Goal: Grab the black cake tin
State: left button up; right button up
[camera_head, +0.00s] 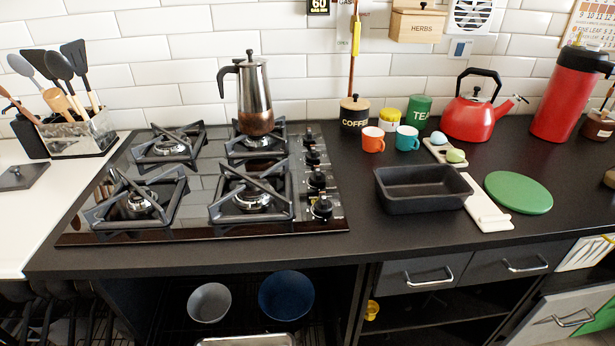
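The black cake tin (422,196) is an empty, rectangular, open-topped tin. It sits upright on the dark counter, to the right of the gas hob. Its right end is beside or over a pale board. Neither of my grippers shows in the head view.
The gas hob (205,232) with a moka pot (254,95) is left of the tin. A green round board (518,193) and pale board (488,212) are at its right. Orange (373,139) and teal (407,138) mugs and a red kettle (470,118) stand behind. Counter in front is clear.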

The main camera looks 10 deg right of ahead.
aim_at(416, 188)
jog(key=i+l, duration=0.1)
jog(key=l, duration=0.4)
jog(key=i+l, duration=0.1)
jog(key=l, duration=0.85)
jog(key=i+l, duration=0.15)
jog(key=l, duration=0.35)
jog(key=i+l, duration=0.1)
jog(key=l, duration=0.4)
